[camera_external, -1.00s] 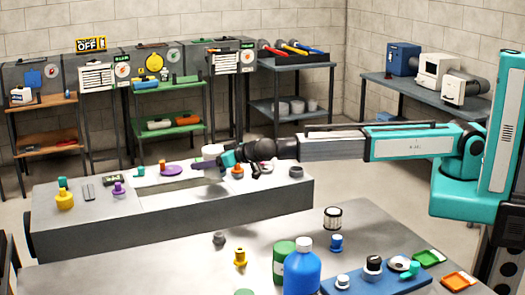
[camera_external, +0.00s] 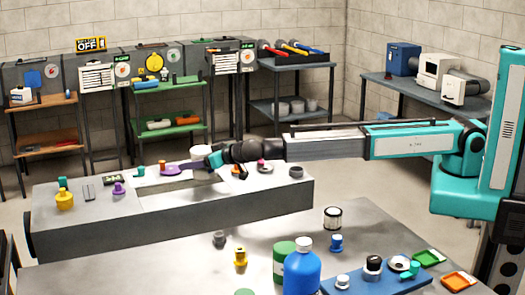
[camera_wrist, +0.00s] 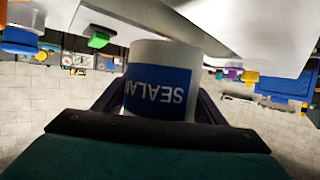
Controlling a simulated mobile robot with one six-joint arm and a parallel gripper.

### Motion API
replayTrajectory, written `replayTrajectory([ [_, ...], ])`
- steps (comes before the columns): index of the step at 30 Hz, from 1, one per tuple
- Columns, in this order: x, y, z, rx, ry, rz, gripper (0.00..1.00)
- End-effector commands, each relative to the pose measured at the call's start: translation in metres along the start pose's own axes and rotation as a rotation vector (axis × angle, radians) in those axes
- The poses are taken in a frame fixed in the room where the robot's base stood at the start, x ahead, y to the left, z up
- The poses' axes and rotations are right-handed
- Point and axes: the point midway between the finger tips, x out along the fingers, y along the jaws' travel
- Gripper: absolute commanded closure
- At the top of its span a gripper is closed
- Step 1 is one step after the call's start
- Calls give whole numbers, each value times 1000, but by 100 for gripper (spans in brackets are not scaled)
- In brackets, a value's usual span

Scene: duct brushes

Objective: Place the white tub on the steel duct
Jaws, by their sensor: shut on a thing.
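The white tub (camera_wrist: 158,52) has a blue label with white lettering, upside down in the wrist view. My gripper (camera_wrist: 158,98) is shut on it, with a dark finger at each side. In the external view the tub (camera_external: 199,152) shows at the end of my gripper (camera_external: 201,165), above the far part of the steel duct. The steel duct (camera_external: 180,222) is a long grey box with a pale, recessed-looking area on top. I cannot tell whether the tub touches anything below it.
On the duct are a yellow fitting (camera_external: 65,201), a purple fitting (camera_external: 119,188), a purple disc (camera_external: 168,169) and a dark ring (camera_external: 296,172). A grey table (camera_external: 130,268) in front holds a blue bottle (camera_external: 302,272) and several small parts. The duct's front right top looks clear.

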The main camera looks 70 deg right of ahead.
Motion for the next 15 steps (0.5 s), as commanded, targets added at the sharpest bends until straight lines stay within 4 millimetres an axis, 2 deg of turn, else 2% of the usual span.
replayTrajectory([
  [1, 4, -2, -2, -1, 1, 0, 74],
  [9, 11, -1, 25, -2, 0, 0, 74],
  [15, 14, -1, 31, -1, 2, -1, 74],
])
